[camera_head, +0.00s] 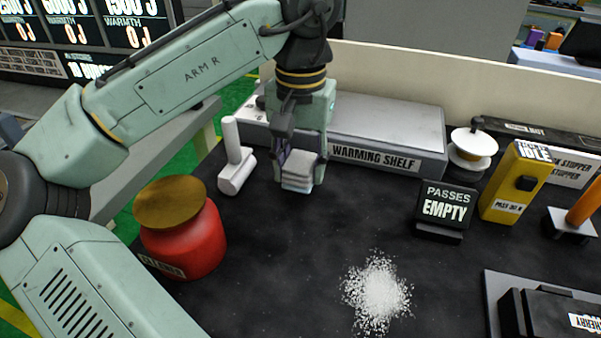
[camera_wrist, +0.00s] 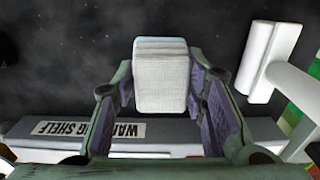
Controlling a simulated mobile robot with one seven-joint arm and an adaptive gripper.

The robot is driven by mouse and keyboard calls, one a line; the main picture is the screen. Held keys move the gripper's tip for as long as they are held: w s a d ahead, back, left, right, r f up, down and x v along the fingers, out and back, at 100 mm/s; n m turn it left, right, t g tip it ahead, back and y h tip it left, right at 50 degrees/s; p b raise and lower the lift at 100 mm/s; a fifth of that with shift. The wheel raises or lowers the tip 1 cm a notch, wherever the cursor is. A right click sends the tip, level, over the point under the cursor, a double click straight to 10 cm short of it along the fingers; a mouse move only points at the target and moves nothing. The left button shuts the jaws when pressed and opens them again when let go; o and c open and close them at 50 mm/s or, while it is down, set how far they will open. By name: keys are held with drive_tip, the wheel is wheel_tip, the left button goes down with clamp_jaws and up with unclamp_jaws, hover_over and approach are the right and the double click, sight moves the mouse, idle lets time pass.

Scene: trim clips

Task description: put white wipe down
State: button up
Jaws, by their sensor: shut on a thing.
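The white wipe (camera_head: 299,169) is a folded pad held between the fingers of my gripper (camera_head: 300,150). It hangs at the front of the warming shelf, over or on the dark table; I cannot tell whether its lower edge touches. In the wrist view the wipe (camera_wrist: 161,80) is gripped between both fingers of my gripper (camera_wrist: 160,100), with its far part sticking out past the fingertips.
A white T-shaped roller tool (camera_head: 236,165) stands just left of my gripper. The warming shelf (camera_head: 385,130) is close behind. A red jar (camera_head: 190,245) is at the left, a white powder pile (camera_head: 379,290) in front, and an "EMPTY" sign (camera_head: 446,212) at the right.

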sight(300, 179)
drive_tip(key=shift+f, duration=1.45)
drive_tip(key=shift+f, duration=0.1)
drive_tip(key=o, duration=1.1)
wheel_tip(300, 179, up, 12)
drive_tip(key=shift+r, duration=0.15)
